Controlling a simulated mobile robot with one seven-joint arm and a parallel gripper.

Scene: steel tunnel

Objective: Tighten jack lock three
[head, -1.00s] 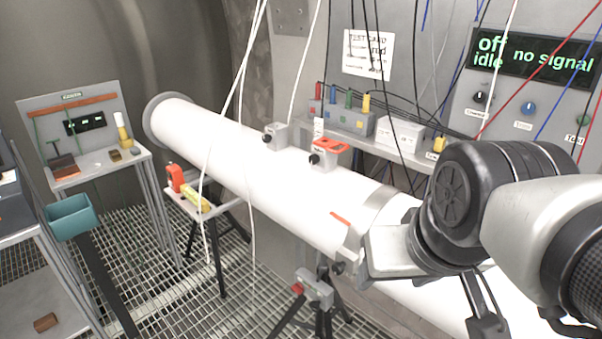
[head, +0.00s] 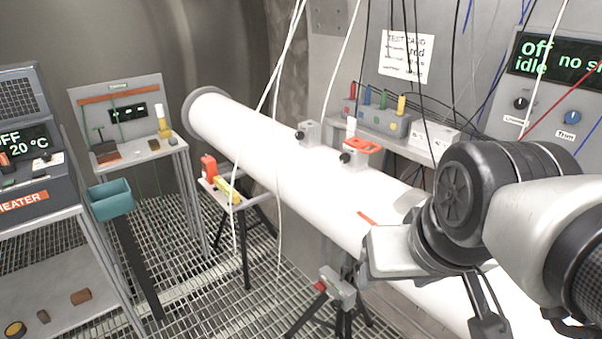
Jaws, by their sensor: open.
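My gripper (head: 485,322) is at the lower right of the head view, at the end of my arm, in front of the long white tube. Its jaws are open; only part of a finger shows, and nothing is seen between them. A tripod jack (head: 337,287) with a red part stands below the tube, left of my gripper and apart from it. A second stand (head: 232,197) farther back carries a red block and a yellow block. No number shows on either, so I cannot tell which is lock three. My arm hides part of the tube's near end.
The white tube (head: 270,150) runs from back left to front right. A heater (head: 35,170) sits on a rack at left. A teal bin (head: 110,200) stands on a dark post. White and dark cables hang across the view. Grating floor (head: 200,290) is clear between rack and tripods.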

